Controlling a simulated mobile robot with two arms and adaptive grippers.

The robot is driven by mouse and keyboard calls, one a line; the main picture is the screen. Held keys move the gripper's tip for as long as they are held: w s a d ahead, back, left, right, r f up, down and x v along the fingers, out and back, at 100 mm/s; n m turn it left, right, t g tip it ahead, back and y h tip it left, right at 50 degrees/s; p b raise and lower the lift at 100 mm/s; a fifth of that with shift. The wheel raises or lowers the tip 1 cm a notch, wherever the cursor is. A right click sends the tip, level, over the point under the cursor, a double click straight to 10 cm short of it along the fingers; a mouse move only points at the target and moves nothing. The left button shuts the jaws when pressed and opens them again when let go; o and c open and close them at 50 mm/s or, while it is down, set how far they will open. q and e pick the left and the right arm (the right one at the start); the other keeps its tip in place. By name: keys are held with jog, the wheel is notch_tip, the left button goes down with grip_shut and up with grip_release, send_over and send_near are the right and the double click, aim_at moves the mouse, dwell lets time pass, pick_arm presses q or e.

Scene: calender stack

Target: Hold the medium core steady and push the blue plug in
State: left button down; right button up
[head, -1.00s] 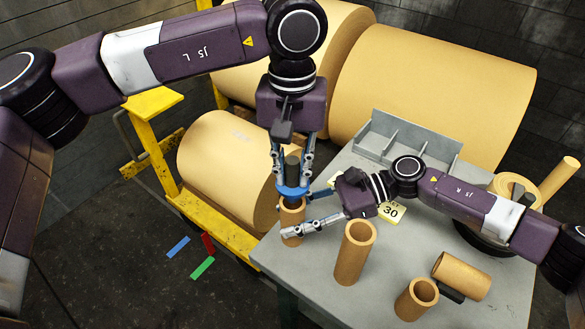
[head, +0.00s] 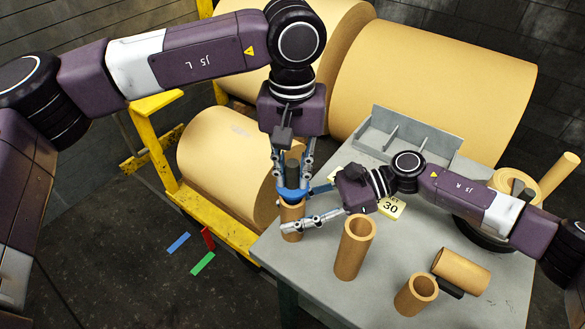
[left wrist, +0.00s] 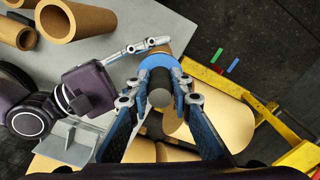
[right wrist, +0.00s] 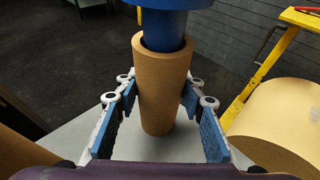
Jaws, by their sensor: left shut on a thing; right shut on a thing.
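The medium core (head: 292,222), a brown cardboard tube, stands upright at the table's near left edge; it also shows in the right wrist view (right wrist: 162,98). The blue plug (head: 292,195) has a wide flange and a dark grey grip stem. In the right wrist view its narrower blue body (right wrist: 166,32) enters the core's mouth, with the flange above the rim and a gap between. My left gripper (head: 291,176), pointing down, is shut on the plug's dark stem (left wrist: 160,97). My right gripper (right wrist: 160,90) is shut on the core from the sides.
Two other open cores (head: 354,250) (head: 416,298) stand nearby, and one lies on its side (head: 462,274). A grey divided tray (head: 408,140) is at the back, and a yellow tag (head: 391,211) lies near my right wrist. Large paper rolls (head: 432,92) and a yellow frame (head: 160,150) stand behind.

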aim_at(293, 164)
pick_arm(q)
jog(key=shift+f, duration=1.6)
jog(key=c, duration=1.3)
grip_release()
jog(key=shift+r, duration=3.5)
